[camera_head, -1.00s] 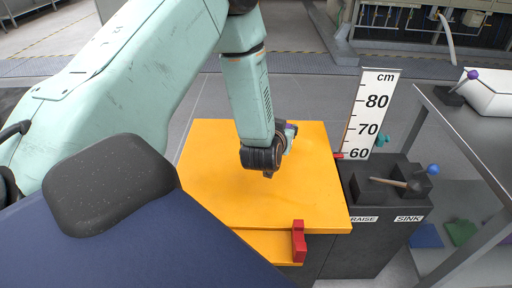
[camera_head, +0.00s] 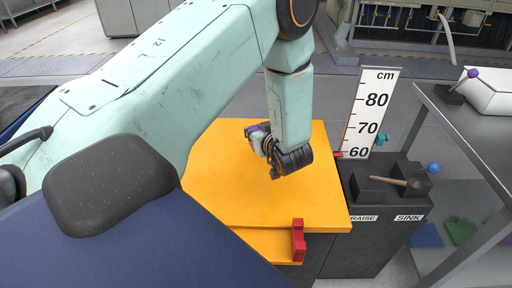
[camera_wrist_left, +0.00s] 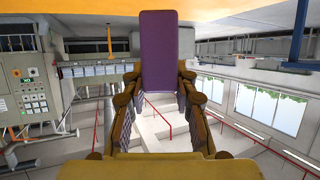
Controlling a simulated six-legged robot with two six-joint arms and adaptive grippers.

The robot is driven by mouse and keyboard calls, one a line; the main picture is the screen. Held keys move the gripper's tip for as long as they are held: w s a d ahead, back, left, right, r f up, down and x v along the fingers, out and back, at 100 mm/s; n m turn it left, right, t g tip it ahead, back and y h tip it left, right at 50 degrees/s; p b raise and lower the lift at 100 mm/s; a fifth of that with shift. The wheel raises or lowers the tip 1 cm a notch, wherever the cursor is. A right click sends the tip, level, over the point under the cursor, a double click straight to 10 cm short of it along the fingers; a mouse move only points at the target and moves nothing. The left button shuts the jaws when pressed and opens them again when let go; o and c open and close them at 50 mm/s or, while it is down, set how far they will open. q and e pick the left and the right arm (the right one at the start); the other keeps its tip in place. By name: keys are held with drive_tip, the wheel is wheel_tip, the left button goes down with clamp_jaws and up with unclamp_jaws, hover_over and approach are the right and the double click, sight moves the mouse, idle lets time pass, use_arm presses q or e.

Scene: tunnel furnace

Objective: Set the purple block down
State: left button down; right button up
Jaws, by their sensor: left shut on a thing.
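The purple block (camera_wrist_left: 167,50) is held between the fingers of my left gripper (camera_wrist_left: 163,85) in the left wrist view. Its far end overlaps a yellow-orange band at the top edge. In the head view my left gripper (camera_head: 258,140) is over the orange tabletop (camera_head: 215,190), left of its wrist. Only a small bit of the purple block (camera_head: 262,128) shows there. I cannot tell whether the block touches the tabletop. My right gripper is not in view.
A red handle (camera_head: 298,240) sits at the table's front edge. A height scale (camera_head: 370,112) and a dark lever box (camera_head: 385,205) marked RAISE and SINK stand to the right. A grey metal table (camera_head: 480,130) is farther right. The orange top's front left is clear.

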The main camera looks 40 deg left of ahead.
use_arm(q)
wheel_tip(320, 180, down, 6)
drive_tip(key=shift+r+b, duration=0.25)
drive_tip(key=shift+b, duration=0.75)
drive_tip(key=shift+w, duration=0.1)
drive_tip(key=shift+f, duration=0.15)
drive_tip(key=c, duration=1.1)
unclamp_jaws()
drive_tip(key=shift+o, duration=0.2)
drive_tip(key=shift+d+r, duration=0.2)
drive_tip(key=shift+r, duration=0.15)
drive_tip(key=p+v, duration=0.4)
drive_tip(key=v, duration=0.7)
drive_tip(key=shift+s+d, duration=0.2)
drive_tip(key=shift+s, duration=0.2)
